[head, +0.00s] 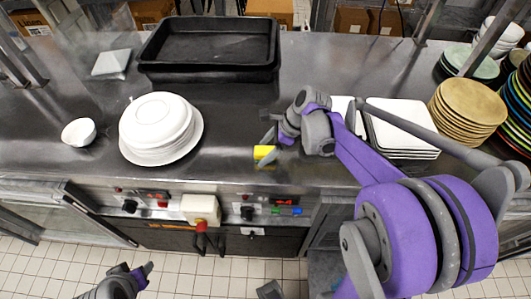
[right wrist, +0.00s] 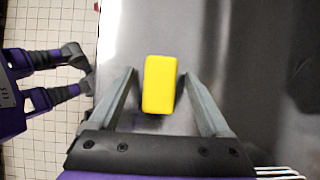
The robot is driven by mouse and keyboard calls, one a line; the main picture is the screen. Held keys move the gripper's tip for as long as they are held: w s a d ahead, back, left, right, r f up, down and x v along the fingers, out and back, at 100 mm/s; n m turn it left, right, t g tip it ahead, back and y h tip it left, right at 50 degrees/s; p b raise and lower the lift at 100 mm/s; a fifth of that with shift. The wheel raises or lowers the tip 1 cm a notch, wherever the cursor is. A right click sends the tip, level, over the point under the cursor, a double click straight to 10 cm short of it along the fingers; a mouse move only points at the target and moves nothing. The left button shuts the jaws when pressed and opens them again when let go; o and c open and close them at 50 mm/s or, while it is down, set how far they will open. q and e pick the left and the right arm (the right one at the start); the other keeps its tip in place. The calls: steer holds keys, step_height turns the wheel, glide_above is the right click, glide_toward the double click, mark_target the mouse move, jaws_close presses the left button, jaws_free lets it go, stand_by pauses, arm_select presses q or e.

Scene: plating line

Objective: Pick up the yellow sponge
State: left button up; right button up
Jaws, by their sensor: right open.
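The yellow sponge (head: 264,152) lies on the steel counter near its front edge, right of the white plate stack. My right gripper (head: 268,147) is open and low over the counter, with its fingers around the sponge. In the right wrist view the sponge (right wrist: 160,84) is between the two open fingers (right wrist: 160,76), with a gap on each side. The fingers do not visibly touch it. My left gripper (head: 143,272) is at the bottom left of the head view, over the floor in front of the counter and away from the sponge; its opening is unclear.
A stack of white plates (head: 130,127) and a small white bowl (head: 79,132) stand to the left. A black tray (head: 160,72) is at the back. White square plates (head: 405,130) and tan plates (head: 468,100) stand to the right. Counter around the sponge is clear.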

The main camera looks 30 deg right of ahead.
mark_target(266, 150)
jaws_close()
steer(key=shift+r, duration=0.1)
stand_by(0.3)
step_height(266, 150, up, 10)
steer(key=shift+f+p, duration=0.1)
steer(key=shift+p, duration=0.2)
steer(key=c, duration=0.6)
jaws_free()
steer(key=c, duration=2)
jaws_free()
steer(key=shift+s, duration=0.1)
